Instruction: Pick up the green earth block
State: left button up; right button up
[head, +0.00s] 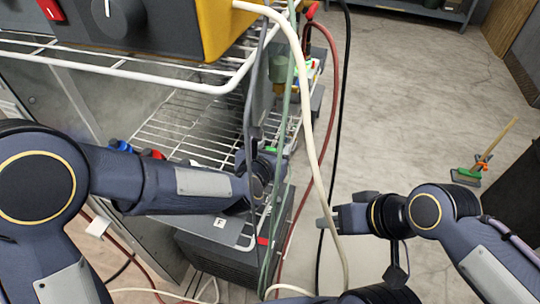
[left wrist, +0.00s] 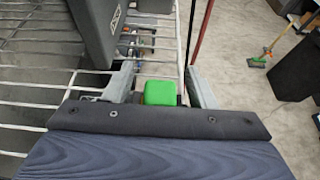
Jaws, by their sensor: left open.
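The green earth block (left wrist: 160,93) shows in the left wrist view as a bright green block between my left gripper's two fingers, with a gap on each side. In the head view only a small green bit (head: 270,149) shows beside the left gripper (head: 268,165), partly hidden by the gripper and hanging cables. My left gripper is open, at the right edge of the wire shelf. My right gripper (head: 338,219) is over the floor, right of the pale cable, away from the block; its finger gap is unclear.
The white wire shelf (head: 182,125) lies under my left arm. A yellow and grey unit (head: 215,30) stands on the rack above. Pale (head: 305,95), red and black cables hang between my arms. A broom (head: 468,176) stands on open floor at right.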

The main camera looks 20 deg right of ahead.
pick_arm(q)
jog(key=c, duration=0.9)
jog(key=shift+c, duration=0.3)
